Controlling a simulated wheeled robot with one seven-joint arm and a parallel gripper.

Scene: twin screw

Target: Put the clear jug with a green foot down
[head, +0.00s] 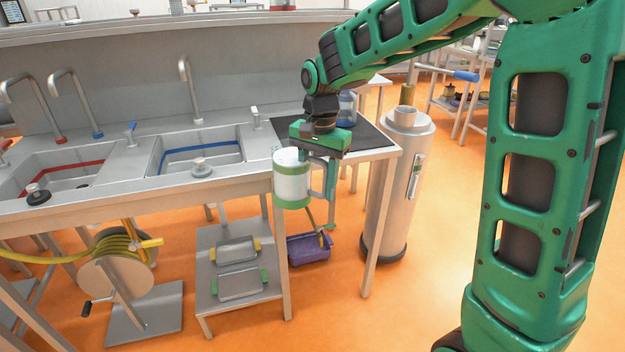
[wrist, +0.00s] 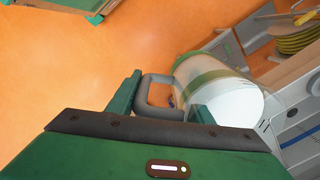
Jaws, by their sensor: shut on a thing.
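In the wrist view the jug (wrist: 215,82) lies beyond the fingers, and the handle passes between the fingers of my gripper (wrist: 163,108). In the head view the jug shows in front of the counter's front edge, with nothing seen touching its foot.
A dark mat (head: 367,138) covers the counter's right end; a bluish clear vessel (head: 346,110) stands there, partly behind my arm. Sinks (head: 200,150) lie to the left. A steel cylinder (head: 398,190) stands right of the counter. A low stand (head: 238,265) and purple crate (head: 309,249) are below.

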